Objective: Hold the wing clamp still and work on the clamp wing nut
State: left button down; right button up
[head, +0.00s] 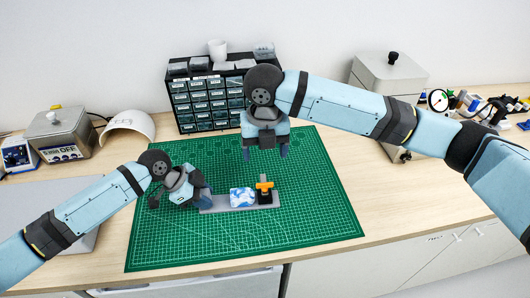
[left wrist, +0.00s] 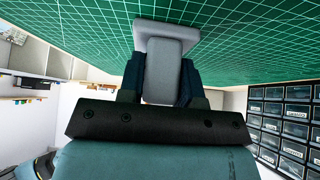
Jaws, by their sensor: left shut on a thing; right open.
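The wing clamp (head: 218,206) is a grey bar lying on the green mat (head: 310,215) in the head view, with a blue-and-white block (head: 243,198) on it. The orange clamp wing nut (head: 264,185) sits on a dark post near the bar's right end. My left gripper (head: 205,196) is shut on the wing clamp's left end. In the left wrist view its fingers (left wrist: 162,80) stand on both sides of a grey part of the wing clamp (left wrist: 165,47). My right gripper (head: 265,151) is open and empty, above and behind the wing nut, apart from it.
Grey boxes stand at the left (head: 60,135) and back right (head: 388,75). A laptop-like grey panel (head: 60,195) lies at the left. The mat around the clamp is clear.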

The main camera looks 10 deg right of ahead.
pick_arm(q)
jog(key=shift+f, duration=0.2)
jog(key=c, duration=1)
grip_release()
jog(key=shift+o, duration=1.3)
jog(key=shift+w, duration=0.1)
jog(key=shift+r, duration=0.15)
